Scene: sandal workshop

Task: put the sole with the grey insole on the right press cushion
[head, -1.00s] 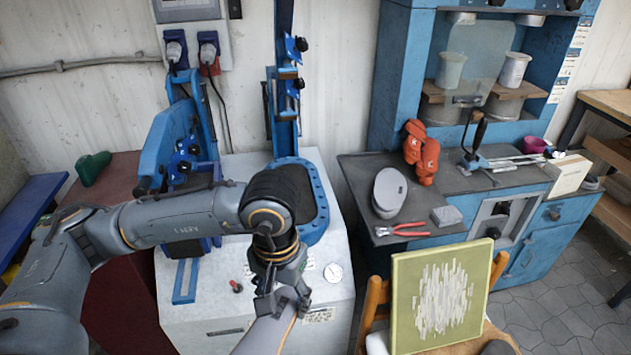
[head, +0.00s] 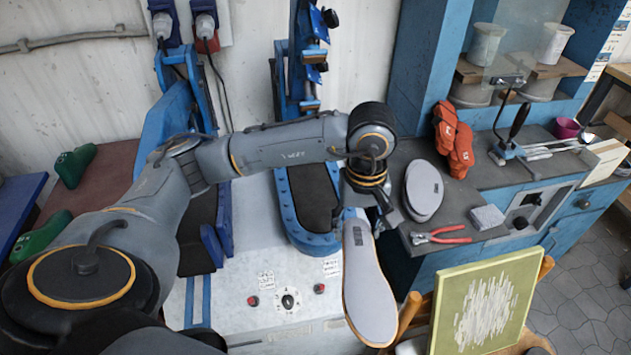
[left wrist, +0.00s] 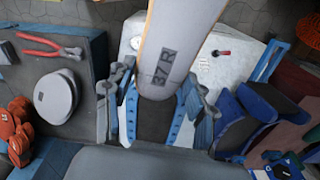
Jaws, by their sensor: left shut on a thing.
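My left gripper (head: 368,208) is shut on the heel end of the sole with the grey insole (head: 368,290). The sole hangs toward the front, in front of the press and to the right of its controls. In the left wrist view the sole (left wrist: 180,30) carries a "37 R" mark and lies between the fingers (left wrist: 157,92). The right press cushion (head: 314,195) is a dark pad in a blue rim, bare where it shows, just left of the gripper. In the left wrist view the cushion (left wrist: 155,125) lies below the sole. My right gripper is not in view.
My arm partly covers the left press station (head: 200,215).

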